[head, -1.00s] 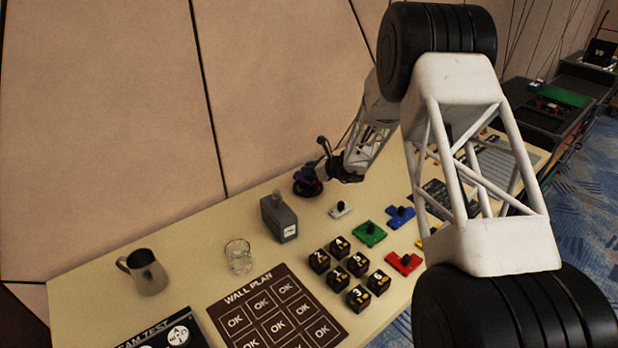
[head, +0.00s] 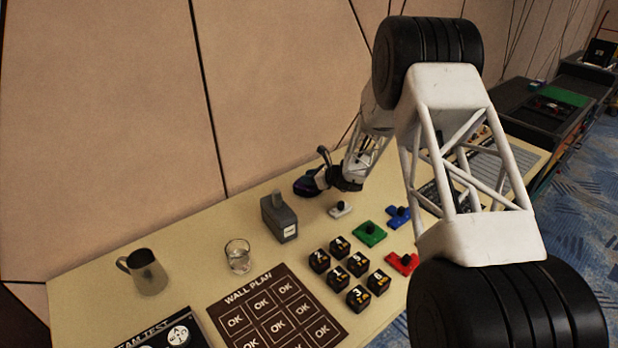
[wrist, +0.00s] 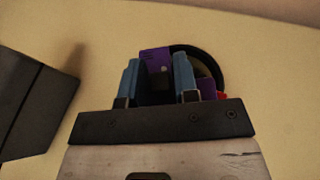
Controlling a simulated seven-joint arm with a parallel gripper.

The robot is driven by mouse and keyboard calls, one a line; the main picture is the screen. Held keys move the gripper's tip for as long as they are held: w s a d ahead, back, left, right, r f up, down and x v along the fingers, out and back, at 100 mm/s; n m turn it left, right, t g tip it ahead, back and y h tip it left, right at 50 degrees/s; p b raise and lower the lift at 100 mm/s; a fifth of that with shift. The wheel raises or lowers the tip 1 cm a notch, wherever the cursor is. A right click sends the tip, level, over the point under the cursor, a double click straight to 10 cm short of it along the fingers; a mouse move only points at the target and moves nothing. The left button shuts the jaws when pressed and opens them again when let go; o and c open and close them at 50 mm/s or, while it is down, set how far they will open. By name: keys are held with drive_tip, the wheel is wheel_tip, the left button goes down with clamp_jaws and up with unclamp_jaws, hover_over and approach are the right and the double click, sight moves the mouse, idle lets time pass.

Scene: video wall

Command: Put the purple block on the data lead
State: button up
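The purple block (wrist: 155,60) shows between and beyond my gripper's blue fingers in the wrist view, with a further purple part right of the right finger. My gripper (wrist: 158,82) appears shut on its dark knob, which fills the gap between the fingers. The data lead looks like a black round coil (wrist: 216,66), with a bit of red at its right side. The block overlaps the coil in this view; whether it rests on it or hangs just above I cannot tell. In the head view, my gripper (head: 323,172) is low at the table's back edge, over the dark coil.
A grey box-shaped container (head: 280,218) stands left of the coil. A glass (head: 237,257), a metal mug (head: 146,272) and several black number cubes stand further off.

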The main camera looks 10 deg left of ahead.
drive_tip(key=shift+o, duration=1.3)
drive_tip(key=shift+r, duration=0.15)
drive_tip(key=v, duration=1.2)
